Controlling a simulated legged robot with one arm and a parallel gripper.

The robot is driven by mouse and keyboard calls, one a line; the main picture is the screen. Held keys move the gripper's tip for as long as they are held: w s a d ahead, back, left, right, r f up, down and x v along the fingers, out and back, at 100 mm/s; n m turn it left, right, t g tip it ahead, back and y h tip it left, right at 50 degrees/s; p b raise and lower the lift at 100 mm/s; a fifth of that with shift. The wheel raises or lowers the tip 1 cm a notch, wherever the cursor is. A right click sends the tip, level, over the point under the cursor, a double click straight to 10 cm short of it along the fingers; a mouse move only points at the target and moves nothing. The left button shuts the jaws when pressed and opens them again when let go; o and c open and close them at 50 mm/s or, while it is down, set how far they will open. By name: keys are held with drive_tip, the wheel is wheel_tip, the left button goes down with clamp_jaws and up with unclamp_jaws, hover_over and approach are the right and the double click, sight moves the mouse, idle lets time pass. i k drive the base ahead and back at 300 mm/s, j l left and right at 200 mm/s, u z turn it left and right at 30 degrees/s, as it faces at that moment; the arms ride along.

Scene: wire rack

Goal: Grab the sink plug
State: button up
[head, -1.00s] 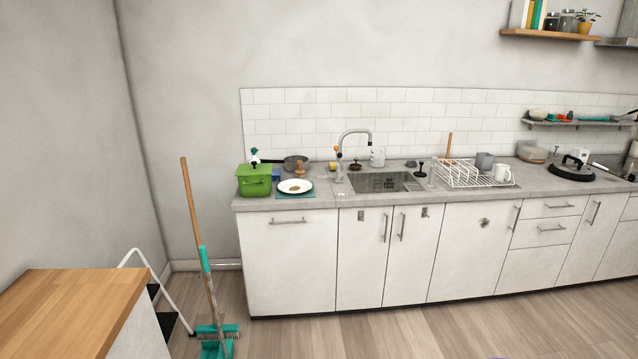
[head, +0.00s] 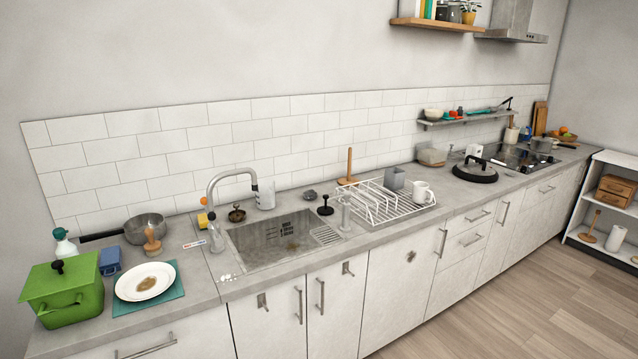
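The sink (head: 282,238) is a grey basin set in the counter below a curved faucet (head: 228,190). I cannot tell for sure which item is the sink plug. A small black knobbed piece (head: 325,207) stands at the sink's back right corner. A dark brownish knobbed piece (head: 237,213) stands behind the sink near the faucet. A small grey round piece (head: 309,194) lies farther back by the tiles. My gripper is not in view.
A wire dish rack (head: 391,203) with a mug stands right of the sink. Left are a green pot (head: 62,296), a white plate (head: 145,282) and a metal pan (head: 146,230). Clear floor (head: 470,325) lies in front of the cabinets at right.

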sight(324, 210)
drive_tip(key=i+l+z, duration=0.1)
drive_tip(key=i, duration=0.55)
drive_tip(key=i+l+z, duration=0.15)
drive_tip(key=i, duration=0.5)
drive_tip(key=l, duration=0.1)
